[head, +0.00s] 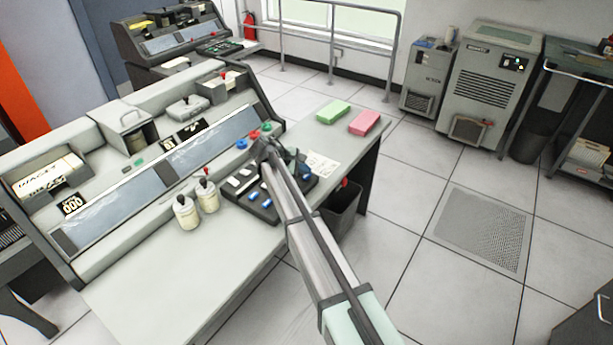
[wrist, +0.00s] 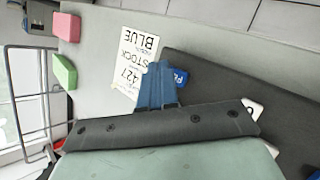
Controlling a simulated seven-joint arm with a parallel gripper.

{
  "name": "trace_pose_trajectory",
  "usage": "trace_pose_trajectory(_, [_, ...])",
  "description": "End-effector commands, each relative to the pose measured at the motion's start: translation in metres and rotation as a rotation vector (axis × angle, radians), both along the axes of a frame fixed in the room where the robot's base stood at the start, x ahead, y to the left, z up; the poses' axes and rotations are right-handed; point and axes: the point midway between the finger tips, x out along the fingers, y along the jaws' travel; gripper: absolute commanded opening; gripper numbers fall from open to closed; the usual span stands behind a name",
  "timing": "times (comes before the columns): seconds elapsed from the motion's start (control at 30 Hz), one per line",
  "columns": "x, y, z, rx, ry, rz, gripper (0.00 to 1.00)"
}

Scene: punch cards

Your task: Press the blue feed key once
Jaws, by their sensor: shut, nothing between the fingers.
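A dark key panel (head: 236,187) with blue and white keys lies on the desk. Two blue keys (head: 266,203) show at its front, left of my arm. In the wrist view, a blue key (wrist: 181,77) with partly hidden white lettering sits at the edge of the dark panel (wrist: 215,75). I cannot read which key is the feed key. My gripper (wrist: 158,68) is shut and empty. Its blue-grey fingers appear just left of that lettered key in the wrist view; contact cannot be told. In the head view my arm hides part of the panel.
A printed card (head: 321,165) reading "BLUE STOCK 427" in the wrist view lies beside the panel. Green (head: 333,111) and pink (head: 364,122) blocks lie farther back. Two pale jars (head: 187,213) stand left of the panel. A console with coloured buttons rises behind. The desk's front is clear.

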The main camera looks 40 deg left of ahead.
Motion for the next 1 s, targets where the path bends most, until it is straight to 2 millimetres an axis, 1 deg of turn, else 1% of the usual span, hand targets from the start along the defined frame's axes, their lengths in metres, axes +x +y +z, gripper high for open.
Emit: trace_pose_trajectory(1.0, [0.0000, -0.0001, -0.0088, 0.000, 0.000, 0.000, 0.00])
